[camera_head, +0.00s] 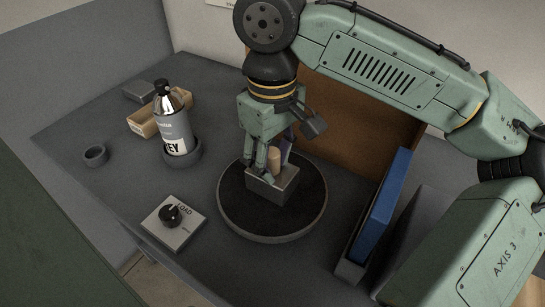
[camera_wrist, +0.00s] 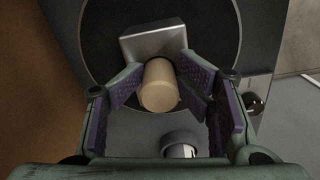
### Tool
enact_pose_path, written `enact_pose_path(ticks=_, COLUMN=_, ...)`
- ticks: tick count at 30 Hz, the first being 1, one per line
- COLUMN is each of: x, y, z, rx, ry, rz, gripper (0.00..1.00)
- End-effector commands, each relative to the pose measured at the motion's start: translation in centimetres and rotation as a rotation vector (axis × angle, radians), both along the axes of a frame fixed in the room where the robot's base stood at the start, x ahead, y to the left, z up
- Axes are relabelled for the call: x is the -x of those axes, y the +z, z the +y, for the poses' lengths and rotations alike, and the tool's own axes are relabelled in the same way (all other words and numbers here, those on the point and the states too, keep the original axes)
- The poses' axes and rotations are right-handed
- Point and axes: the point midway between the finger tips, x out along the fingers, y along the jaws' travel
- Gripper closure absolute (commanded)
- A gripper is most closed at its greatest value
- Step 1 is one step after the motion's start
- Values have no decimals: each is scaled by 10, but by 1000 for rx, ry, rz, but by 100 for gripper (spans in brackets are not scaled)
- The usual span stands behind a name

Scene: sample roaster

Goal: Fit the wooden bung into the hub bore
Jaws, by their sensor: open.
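The wooden bung (camera_head: 274,159) is a pale tan cylinder standing upright at a grey metal block (camera_head: 272,190). In the wrist view, the bung (camera_wrist: 159,87) points towards the camera, with the block (camera_wrist: 152,42) behind it. My gripper (camera_head: 271,168) is around the bung from above. In the wrist view, the purple-padded fingers of my gripper (camera_wrist: 162,78) are spread on either side of it. I cannot tell whether a pad touches it. The bung's lower end is hidden, so I cannot tell how deep it sits. No open bore shows clearly.
The block stands on a round dark turntable (camera_head: 235,214). A knob box (camera_head: 173,222) sits front left. A bottle (camera_head: 175,125) in a round holder, a wooden tray (camera_head: 143,121) and a small ring (camera_head: 95,155) are left. A blue panel (camera_head: 388,205) stands upright at right.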

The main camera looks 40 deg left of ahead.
Motion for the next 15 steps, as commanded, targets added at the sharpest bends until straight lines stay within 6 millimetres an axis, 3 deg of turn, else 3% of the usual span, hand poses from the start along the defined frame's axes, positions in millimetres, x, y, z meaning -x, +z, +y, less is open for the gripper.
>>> enact_pose_path(ticks=8, x=0, y=1, z=0, rx=1, ry=1, rz=0, gripper=56)
enact_pose_path(ticks=15, x=0, y=33, z=1, rx=-4, ry=0, rz=-2, gripper=56)
